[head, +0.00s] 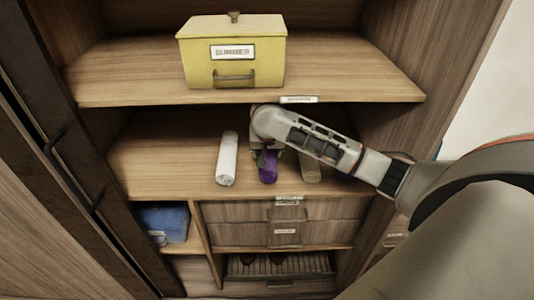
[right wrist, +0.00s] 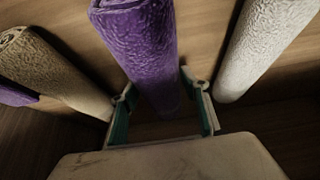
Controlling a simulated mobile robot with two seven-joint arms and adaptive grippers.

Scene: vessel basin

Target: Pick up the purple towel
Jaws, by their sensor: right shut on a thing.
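The purple towel (head: 267,171) is a rolled towel lying on the middle shelf of the cabinet, its near end toward the shelf's front edge. My right gripper (head: 266,155) reaches down over it from the right and hides its back part. In the right wrist view the purple towel (right wrist: 143,48) runs between the two fingers of my right gripper (right wrist: 163,92), which is shut on it. The towel looks still at shelf level; I cannot tell whether it is lifted. My left gripper is not in view.
A white rolled towel (head: 227,160) lies to the left and a beige one (head: 309,169) to the right, both close by. A shelf above bears a yellow lidded box (head: 232,62). The shelf's left part is clear.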

